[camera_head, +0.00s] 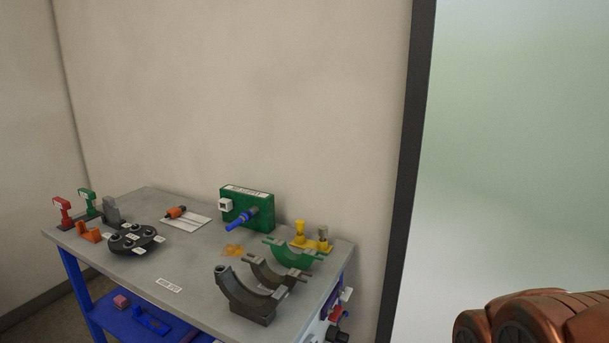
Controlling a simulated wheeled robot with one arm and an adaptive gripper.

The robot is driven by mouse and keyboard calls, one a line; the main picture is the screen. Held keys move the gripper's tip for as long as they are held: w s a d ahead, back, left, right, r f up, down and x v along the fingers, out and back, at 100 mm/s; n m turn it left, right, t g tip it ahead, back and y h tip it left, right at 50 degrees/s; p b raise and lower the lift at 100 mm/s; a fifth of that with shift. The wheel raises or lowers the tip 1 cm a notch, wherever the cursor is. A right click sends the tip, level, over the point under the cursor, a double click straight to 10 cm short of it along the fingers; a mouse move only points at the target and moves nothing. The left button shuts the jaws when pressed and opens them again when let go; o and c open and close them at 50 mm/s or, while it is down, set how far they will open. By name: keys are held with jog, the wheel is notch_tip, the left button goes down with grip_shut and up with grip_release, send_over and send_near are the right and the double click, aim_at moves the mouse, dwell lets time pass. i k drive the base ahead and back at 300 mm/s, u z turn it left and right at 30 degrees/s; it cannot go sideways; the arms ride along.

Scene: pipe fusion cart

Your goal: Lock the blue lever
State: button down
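A blue lever (238,223) sticks out from the front of a green box (232,206) near the back of the cart's grey top. The lever slants down and to the left, towards the camera. A white block (225,205) is on the box's left part. Whether the lever is locked I cannot tell. A copper-coloured part of my own arm (540,322) shows at the bottom right, well apart from the cart. My gripper is not in view.
The cart (200,283) has a grey top and a blue frame. A yellow fixture (310,243) stands behind. Black round parts (133,238) sit left. A wall is behind.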

aim_at(345, 313)
jog(key=z, duration=0.9)
jog(key=i, duration=0.85)
jog(key=u, duration=1.95)
